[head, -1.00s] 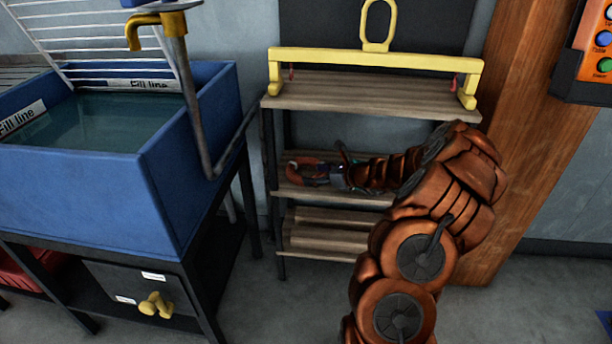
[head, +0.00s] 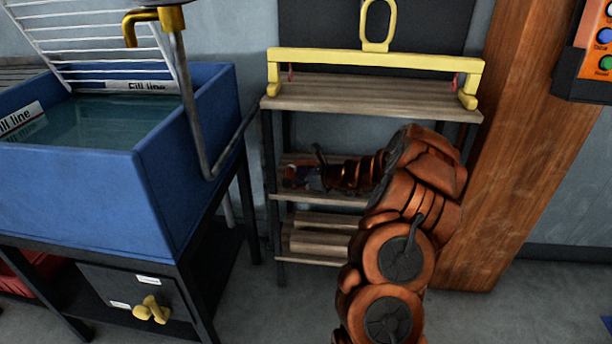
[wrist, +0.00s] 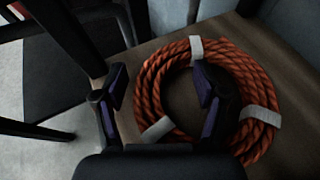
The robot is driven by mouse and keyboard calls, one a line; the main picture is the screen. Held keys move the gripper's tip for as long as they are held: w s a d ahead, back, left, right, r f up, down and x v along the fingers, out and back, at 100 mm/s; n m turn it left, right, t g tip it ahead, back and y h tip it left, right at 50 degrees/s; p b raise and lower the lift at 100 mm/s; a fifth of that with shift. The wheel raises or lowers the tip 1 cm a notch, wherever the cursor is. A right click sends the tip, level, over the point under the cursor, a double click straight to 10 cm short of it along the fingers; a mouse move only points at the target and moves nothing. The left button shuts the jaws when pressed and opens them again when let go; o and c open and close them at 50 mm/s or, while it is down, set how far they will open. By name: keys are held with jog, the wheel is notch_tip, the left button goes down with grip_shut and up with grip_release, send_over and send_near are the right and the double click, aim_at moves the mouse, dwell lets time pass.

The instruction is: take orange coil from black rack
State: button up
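The orange coil (wrist: 258,82) is a ring of rope bound with pale tape bands, lying flat on a wooden shelf of the black rack (head: 272,160). My gripper (wrist: 160,85) is open in the wrist view. Its left finger is outside the coil's left side, and its right finger is over the coil's open centre, so the coil's left part lies between them. I cannot tell whether the fingers touch the rope. In the head view my gripper (head: 310,175) is at the rack's middle shelf, and it largely hides the coil there.
A yellow lifting frame (head: 375,58) stands on the rack's top shelf, above my arm. A blue water tank (head: 190,150) on a black stand is to the left. A wooden post (head: 505,150) rises to the right. Bare floor lies in front.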

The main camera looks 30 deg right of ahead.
grip_shut()
dwell(0.4)
jog(key=shift+r, duration=0.45)
notch_tip(320, 180, up, 3)
jog(key=shift+r+p, duration=0.15)
jog(key=shift+p, duration=1)
jog(key=s+a+p, duration=0.1)
jog(key=s+a, duration=0.2)
jog(key=s, duration=0.4)
jog(key=s+a+p, duration=0.1)
jog(key=s+a, duration=0.2)
jog(key=s, duration=0.4)
jog(key=shift+s+a+r, duration=0.3)
jog(key=shift+a+r, duration=0.05)
jog(key=shift+r, duration=0.1)
